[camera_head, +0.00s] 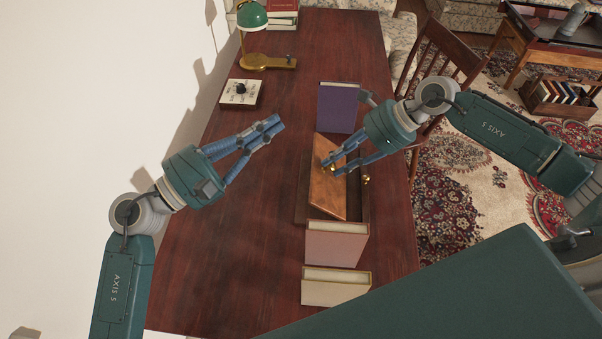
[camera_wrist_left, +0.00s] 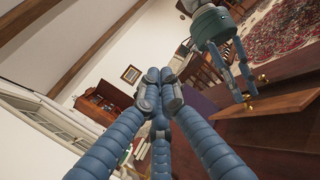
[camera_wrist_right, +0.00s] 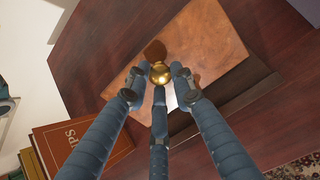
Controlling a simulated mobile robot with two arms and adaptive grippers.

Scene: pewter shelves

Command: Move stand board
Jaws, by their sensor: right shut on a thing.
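The stand board (camera_head: 325,193) is a light brown wooden panel lying tilted on a darker wooden stand (camera_head: 362,205) on the desk. A brass knob (camera_wrist_right: 160,74) on the board sits between the fingertips of my right gripper (camera_head: 330,166), which is shut on it. The board also fills the middle of the right wrist view (camera_wrist_right: 195,45). A second brass knob (camera_head: 365,180) shows at the stand's right side. My left gripper (camera_head: 275,127) is shut and empty above the desk, left of the stand; its fingertips meet in the left wrist view (camera_wrist_left: 157,85).
A purple book (camera_head: 337,108) stands behind the stand; a pink book (camera_head: 336,246) and a cream book (camera_head: 337,288) are in front. A small white dial box (camera_head: 241,94) and a green lamp (camera_head: 252,17) are at back left. The desk's left side (camera_head: 225,250) is clear. A chair (camera_head: 445,55) stands at right.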

